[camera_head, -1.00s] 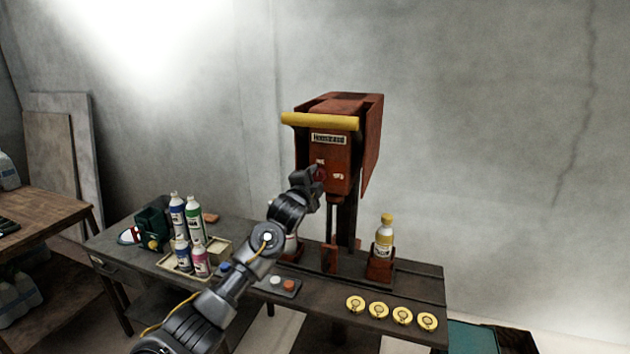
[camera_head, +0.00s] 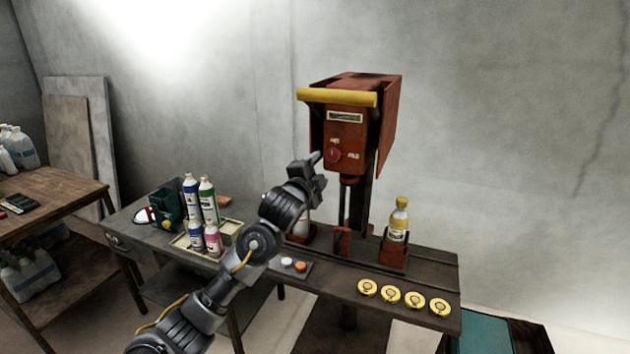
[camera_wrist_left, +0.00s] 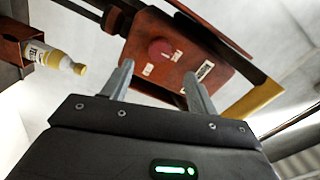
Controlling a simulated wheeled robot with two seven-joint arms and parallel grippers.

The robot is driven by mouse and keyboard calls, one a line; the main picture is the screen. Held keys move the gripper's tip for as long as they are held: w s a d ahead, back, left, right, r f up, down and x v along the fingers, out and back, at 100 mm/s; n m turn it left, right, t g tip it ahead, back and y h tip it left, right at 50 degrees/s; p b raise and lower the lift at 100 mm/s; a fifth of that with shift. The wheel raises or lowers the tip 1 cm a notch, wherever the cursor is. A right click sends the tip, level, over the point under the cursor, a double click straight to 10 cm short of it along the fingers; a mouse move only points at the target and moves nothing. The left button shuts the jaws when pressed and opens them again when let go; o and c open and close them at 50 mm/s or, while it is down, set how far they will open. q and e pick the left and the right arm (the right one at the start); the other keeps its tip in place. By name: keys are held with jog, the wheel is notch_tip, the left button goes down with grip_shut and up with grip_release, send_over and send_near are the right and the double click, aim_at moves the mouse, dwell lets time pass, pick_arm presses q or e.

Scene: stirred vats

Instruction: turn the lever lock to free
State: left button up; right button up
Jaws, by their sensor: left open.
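The lever lock looks to be the round red knob (camera_head: 333,155) on the front of a rusty red machine (camera_head: 343,135), between two small white labels. It also shows in the left wrist view as a red disc (camera_wrist_left: 161,52). A long yellow handle (camera_head: 337,97) crosses the top of the machine. My left gripper (camera_head: 318,160) is just left of the knob in the head view. In the left wrist view its two fingers (camera_wrist_left: 156,82) are apart with nothing between them, and the knob lies beyond the tips. The label writing is too small to read. My right gripper is not in view.
A yellow-capped bottle (camera_head: 398,222) stands in a red holder at the machine's right. Several yellow discs (camera_head: 391,295) lie along the front of the workbench (camera_head: 330,282). Several bottles stand in a tray (camera_head: 182,244) at the left. A wooden table (camera_head: 50,196) is further left.

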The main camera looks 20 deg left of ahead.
pick_arm(q)
jog(key=shift+s+a, duration=0.1)
jog(key=shift+s, duration=0.95)
jog(key=a+f+n+g+y, duration=0.1)
jog(key=a+f+n+g, duration=0.1)
jog(key=f, duration=1.2)
jog(key=a+f+n+g, duration=0.1)
jog(key=f+n+g, duration=0.1)
jog(key=f, duration=1.2)
jog(key=s+a+f+n+g, duration=0.1)
jog(key=s+f+g, duration=0.1)
jog(key=s+f, duration=0.75)
jog(key=s+a+f+n+g, duration=0.15)
jog(key=s+f, duration=0.25)
jog(key=f, duration=1)
jog(key=s+f+n+g, duration=0.25)
jog(key=s+f, duration=0.45)
jog(key=f, duration=0.4)
jog(key=s+f+n+g, duration=0.1)
jog(key=s+f, duration=0.5)
jog(key=s, duration=0.9)
jog(key=s+f+n+g, duration=0.1)
jog(key=s+f+g, duration=0.2)
jog(key=s, duration=1.2)
jog(key=s+f+n+g, duration=0.2)
jog(key=s+f, duration=0.7)
jog(key=s, duration=0.6)
jog(key=shift+d+f+g, duration=0.25)
jog(key=shift+g, duration=0.25)
